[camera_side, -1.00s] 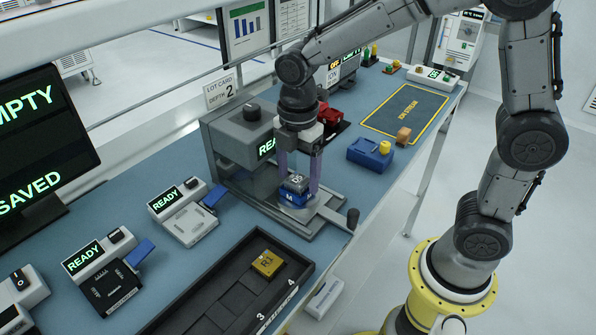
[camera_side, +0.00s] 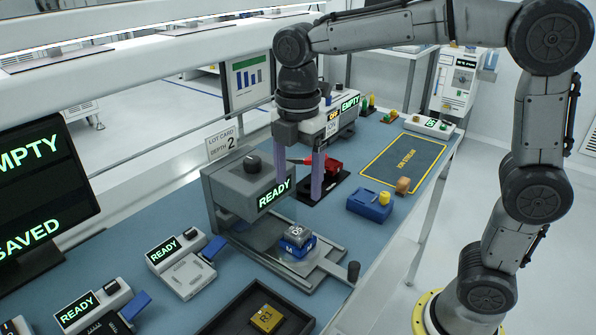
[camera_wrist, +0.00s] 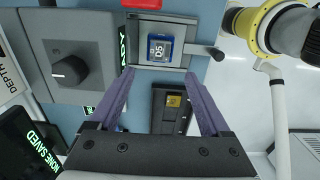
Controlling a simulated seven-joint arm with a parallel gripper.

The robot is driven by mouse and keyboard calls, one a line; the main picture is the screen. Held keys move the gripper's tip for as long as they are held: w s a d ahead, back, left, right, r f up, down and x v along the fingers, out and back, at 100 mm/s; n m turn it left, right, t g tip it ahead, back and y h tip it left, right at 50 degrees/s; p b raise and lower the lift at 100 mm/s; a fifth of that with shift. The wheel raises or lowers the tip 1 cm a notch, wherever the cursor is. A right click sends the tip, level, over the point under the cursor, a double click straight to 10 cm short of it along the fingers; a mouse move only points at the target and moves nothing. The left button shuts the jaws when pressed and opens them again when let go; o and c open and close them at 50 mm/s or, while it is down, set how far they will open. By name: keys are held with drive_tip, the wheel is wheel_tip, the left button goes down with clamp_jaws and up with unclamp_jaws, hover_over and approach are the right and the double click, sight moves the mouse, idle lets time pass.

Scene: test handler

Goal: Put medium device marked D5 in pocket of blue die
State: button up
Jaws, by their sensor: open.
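The grey device marked D5 (camera_side: 296,233) sits on top of the blue die marked M (camera_side: 298,247), which rests on the metal drawer plate (camera_side: 325,268) of the test handler (camera_side: 245,190). In the wrist view the grey device (camera_wrist: 158,48) lies within the blue die's outline (camera_wrist: 151,58). Whether it is fully seated cannot be told. My gripper (camera_side: 312,195) is open and empty, above the device and apart from it. Its purple fingers also show in the wrist view (camera_wrist: 168,105).
A dark tray (camera_side: 232,306) with a yellow R1 block (camera_side: 266,319) lies in front. A blue box with a yellow knob (camera_side: 370,205) and a red object (camera_side: 331,165) stand to the right. A READY socket unit (camera_side: 180,265) stands left.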

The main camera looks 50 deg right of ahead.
drive_tip(key=s+d+f+m+t, duration=0.1)
drive_tip(key=s+d+m+t, duration=0.1)
drive_tip(key=s+m, duration=0.6)
drive_tip(key=s+d+f+m+t, duration=0.1)
drive_tip(key=s+d+m+t, duration=0.2)
drive_tip(key=s+d+m, duration=0.2)
drive_tip(key=s+m, duration=0.3)
drive_tip(key=m, duration=0.2)
drive_tip(key=shift+s+f+t, duration=0.3)
drive_tip(key=shift+f, duration=0.05)
